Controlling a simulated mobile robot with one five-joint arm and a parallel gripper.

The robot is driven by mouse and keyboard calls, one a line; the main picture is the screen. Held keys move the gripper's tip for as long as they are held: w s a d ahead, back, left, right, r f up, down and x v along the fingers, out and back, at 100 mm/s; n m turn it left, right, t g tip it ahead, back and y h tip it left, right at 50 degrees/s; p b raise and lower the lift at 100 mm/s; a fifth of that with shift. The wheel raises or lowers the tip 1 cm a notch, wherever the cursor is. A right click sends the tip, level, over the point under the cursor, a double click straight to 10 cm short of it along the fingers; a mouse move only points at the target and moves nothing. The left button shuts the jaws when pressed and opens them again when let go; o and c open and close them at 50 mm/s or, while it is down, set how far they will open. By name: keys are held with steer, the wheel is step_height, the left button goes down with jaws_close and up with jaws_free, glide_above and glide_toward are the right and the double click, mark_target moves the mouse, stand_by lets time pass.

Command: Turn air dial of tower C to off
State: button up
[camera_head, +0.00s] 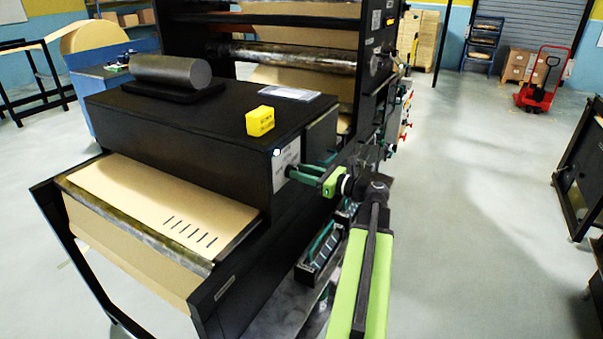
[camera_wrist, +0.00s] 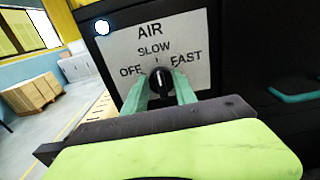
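The air dial (camera_wrist: 160,82) shows in the wrist view as a black knob with a white pointer mark on a pale label plate (camera_wrist: 190,45). The plate reads AIR, with OFF at the left, SLOW at the top and FAST at the right. The pointer stands about upright, towards SLOW. My gripper (camera_wrist: 160,88) has its two teal fingers on either side of the knob, very close to it; whether they press on it I cannot tell. In the head view my gripper (camera_head: 297,172) reaches the plate (camera_head: 284,167) on the black machine's end face. No tower letter is readable.
The black machine (camera_head: 170,115) carries a yellow block (camera_head: 260,121) and a dark grey cylinder (camera_head: 171,70) on top. A teal handle (camera_wrist: 295,97) lies right of the dial. The floor at the right (camera_head: 470,200) is clear; a red pallet jack (camera_head: 540,85) stands far back.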

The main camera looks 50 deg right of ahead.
jaws_close()
stand_by(0.3)
steer(key=n, duration=0.8)
steer(key=a+n, duration=0.1)
steer(key=n, duration=0.2)
steer(key=shift+s+f+n, duration=0.1)
steer(key=shift+f+n, duration=0.2)
steer(key=shift+n, duration=0.1)
steer(key=shift+b, duration=0.3)
steer(key=shift+o, duration=0.4)
jaws_free()
